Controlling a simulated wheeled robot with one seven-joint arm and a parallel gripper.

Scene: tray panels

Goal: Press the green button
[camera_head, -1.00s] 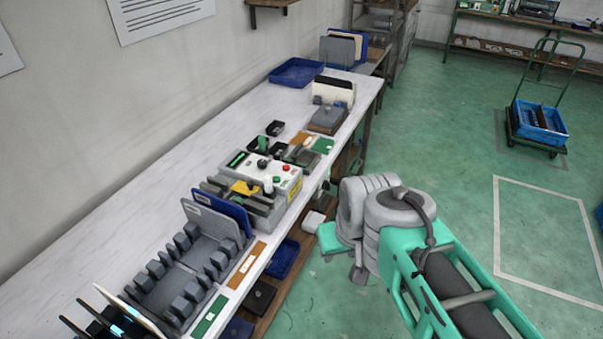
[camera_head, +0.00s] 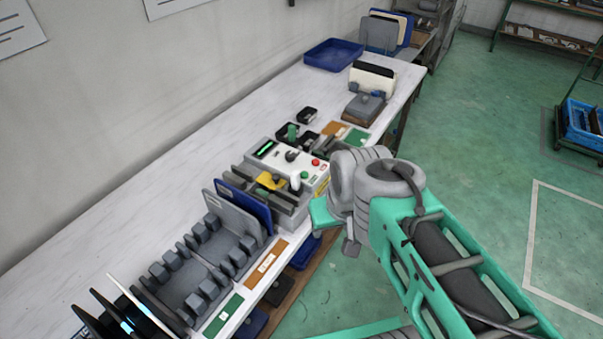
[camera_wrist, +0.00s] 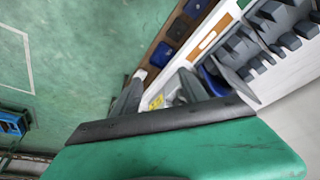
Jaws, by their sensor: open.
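The green button (camera_head: 304,175) is small and round, on the white top of a control box (camera_head: 284,158) on the bench. It sits just in front of a red button (camera_head: 315,162). My gripper hangs at the bench's front edge, to the right of and apart from the box. In the wrist view my gripper (camera_wrist: 158,92) shows two grey fingers spread apart with nothing held between them. A yellow label (camera_wrist: 156,102) shows between the fingers. I cannot make out the green button in the wrist view.
A grey slotted rack (camera_head: 205,268) with upright blue and grey panels stands left of the box. Black cups, a grey block (camera_head: 364,106) and a blue tray (camera_head: 332,54) lie farther back. The bench's wall side is mostly clear.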

